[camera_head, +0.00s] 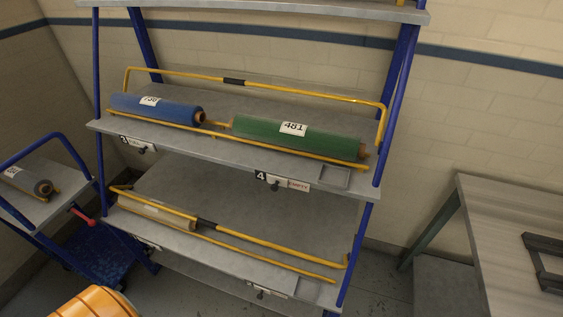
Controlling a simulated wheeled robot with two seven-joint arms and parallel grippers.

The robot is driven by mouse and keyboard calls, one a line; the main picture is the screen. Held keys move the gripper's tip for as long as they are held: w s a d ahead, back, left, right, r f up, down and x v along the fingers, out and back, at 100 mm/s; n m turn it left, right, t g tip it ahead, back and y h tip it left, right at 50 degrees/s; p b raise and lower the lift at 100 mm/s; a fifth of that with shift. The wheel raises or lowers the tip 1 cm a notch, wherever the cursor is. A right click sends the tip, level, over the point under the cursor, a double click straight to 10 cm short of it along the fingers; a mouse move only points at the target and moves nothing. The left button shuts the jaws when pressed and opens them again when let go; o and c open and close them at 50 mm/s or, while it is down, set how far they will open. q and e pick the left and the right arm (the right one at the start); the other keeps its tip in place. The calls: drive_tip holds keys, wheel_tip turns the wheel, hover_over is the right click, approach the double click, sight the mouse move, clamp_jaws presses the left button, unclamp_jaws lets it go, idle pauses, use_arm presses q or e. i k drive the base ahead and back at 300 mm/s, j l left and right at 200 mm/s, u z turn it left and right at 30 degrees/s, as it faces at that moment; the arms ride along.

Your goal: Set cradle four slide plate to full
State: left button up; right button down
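The cradle four slide plate (297,185) is on the front edge of the middle shelf, right of the black number 4 tag (261,175). Its visible word looks like EMPTY, and a dark knob (275,187) sits near its left end. Above it, a green roll (330,146) labelled 481 lies in the cradle. Neither of my grippers is in view.
A blue roll (160,111) lies in cradle three, whose plate (133,141) seems to read FULL. Yellow bars (245,147) run along the shelf. A blue cart (98,257) stands left, a table (490,225) right. An orange ribbed object (97,303) is cut off at lower left.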

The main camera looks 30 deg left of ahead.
sight(276, 181)
drive_tip(key=k+u, duration=0.15)
drive_tip(key=u, duration=0.65)
